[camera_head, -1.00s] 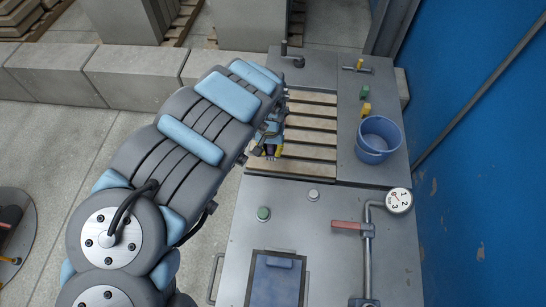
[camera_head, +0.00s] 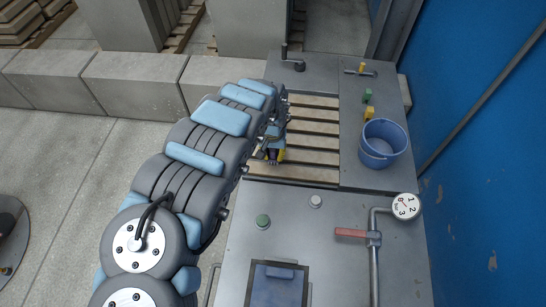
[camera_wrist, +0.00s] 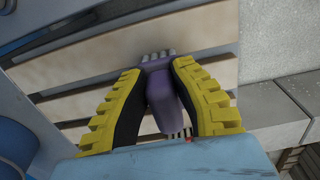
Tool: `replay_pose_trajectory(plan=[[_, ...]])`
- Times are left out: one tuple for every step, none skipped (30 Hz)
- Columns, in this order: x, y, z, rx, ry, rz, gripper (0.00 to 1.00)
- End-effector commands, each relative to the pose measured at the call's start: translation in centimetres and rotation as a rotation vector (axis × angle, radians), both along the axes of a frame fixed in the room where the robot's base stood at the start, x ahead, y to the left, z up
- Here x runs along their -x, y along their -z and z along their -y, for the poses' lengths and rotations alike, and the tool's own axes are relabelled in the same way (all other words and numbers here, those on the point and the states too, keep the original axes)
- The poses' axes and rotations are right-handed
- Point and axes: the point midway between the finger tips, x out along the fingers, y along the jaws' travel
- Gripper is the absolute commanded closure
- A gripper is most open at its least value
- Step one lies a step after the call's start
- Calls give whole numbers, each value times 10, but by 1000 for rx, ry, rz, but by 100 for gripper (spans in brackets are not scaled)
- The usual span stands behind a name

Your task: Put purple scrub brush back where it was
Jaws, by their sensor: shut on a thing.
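The purple scrub brush (camera_wrist: 164,97) is held between the yellow-and-black fingers of my gripper (camera_wrist: 163,82). Its pale bristle tufts point to the top of the wrist view, and its striped lower end is near the blue gripper body. In the head view my gripper (camera_head: 273,153) is over the left part of the wooden slats (camera_head: 312,143), partly covered by my arm. The brush is small and dark there. The slats also lie behind the brush in the wrist view (camera_wrist: 115,60). I cannot tell whether the brush touches them.
A blue bucket (camera_head: 383,144) stands on the grey panel right of the slats, with a green block (camera_head: 368,96) and a yellow block (camera_head: 370,113) behind it.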

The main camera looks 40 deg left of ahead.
Motion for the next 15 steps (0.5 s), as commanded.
replay_pose_trajectory(plan=[[0, 6, 1, 2, -1, 2, 100], [0, 8, 1, 2, -2, 3, 100], [0, 9, 0, 0, -2, 3, 100], [-1, 10, 0, -1, -2, 3, 100], [-1, 11, -1, -1, -2, 3, 100], [-1, 11, -1, -2, -2, 3, 100], [-1, 11, -1, -2, -2, 3, 100], [-1, 11, -1, -2, -3, 3, 100], [-1, 11, -1, -2, -2, 3, 100], [-1, 11, -1, -2, -2, 3, 100], [-1, 11, -1, -2, -2, 3, 100], [-1, 11, -1, -2, -2, 3, 100], [-1, 11, -1, -2, -2, 3, 100], [-1, 11, -1, -2, -2, 3, 100], [-1, 12, -1, -2, -2, 2, 100]])
